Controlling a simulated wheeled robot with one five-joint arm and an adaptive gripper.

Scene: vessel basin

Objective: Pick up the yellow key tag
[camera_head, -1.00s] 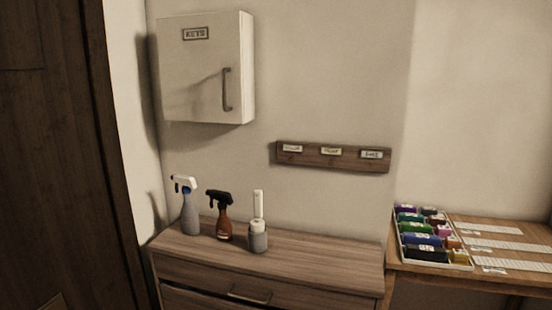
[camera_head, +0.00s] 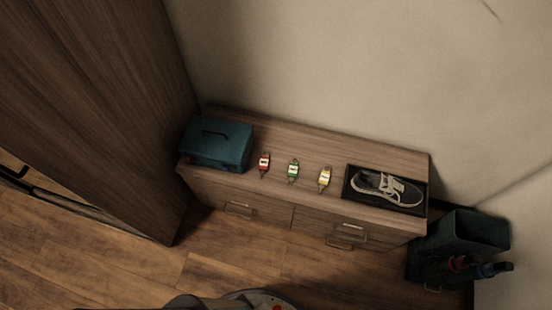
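The yellow key tag (camera_head: 325,178) lies on top of a low wooden cabinet (camera_head: 310,147), near its front edge. It is the rightmost of three tags in a row. A green key tag (camera_head: 293,170) lies to its left, and a red key tag (camera_head: 264,163) lies further left. A shoe in a dark tray is to the right of the yellow tag. My gripper does not show in the view.
A teal box (camera_head: 217,144) stands on the cabinet's left end. A dark tray (camera_head: 414,207) with a shoe (camera_head: 384,187) is at the right end. A dark bin (camera_head: 467,233) stands on the floor to the right. Wooden floor (camera_head: 225,255) lies clear in front.

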